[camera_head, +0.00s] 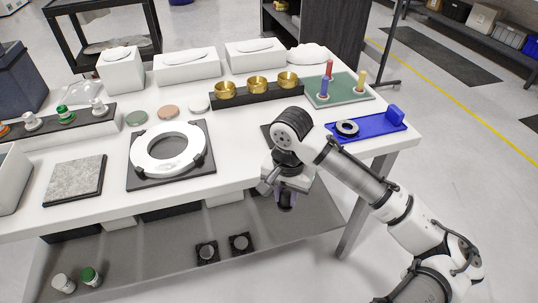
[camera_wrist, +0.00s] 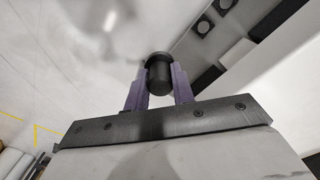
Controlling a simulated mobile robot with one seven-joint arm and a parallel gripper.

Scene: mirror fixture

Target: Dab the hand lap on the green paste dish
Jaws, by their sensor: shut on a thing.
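The green paste dish (camera_head: 137,118) is a small flat round thing on the white table, at the left end of a row with a brown dish (camera_head: 168,112) and a white dish (camera_head: 199,104). My gripper (camera_head: 286,200) is at the table's front edge, well to the right of the green dish and apart from it. In the wrist view my gripper's purple fingers (camera_wrist: 160,88) are shut on a dark round-ended cylinder, which I take to be the hand lap (camera_wrist: 159,72). In the head view the hand lap is hard to make out against the fingers.
A white ring on a black fixture (camera_head: 128,180) lies in front of the dishes. A black rack with brass cups (camera_head: 257,86) stands behind right. A blue tray (camera_head: 375,127) and green board with coloured pegs (camera_head: 345,95) are at right. A grey stone plate (camera_head: 74,180) lies left.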

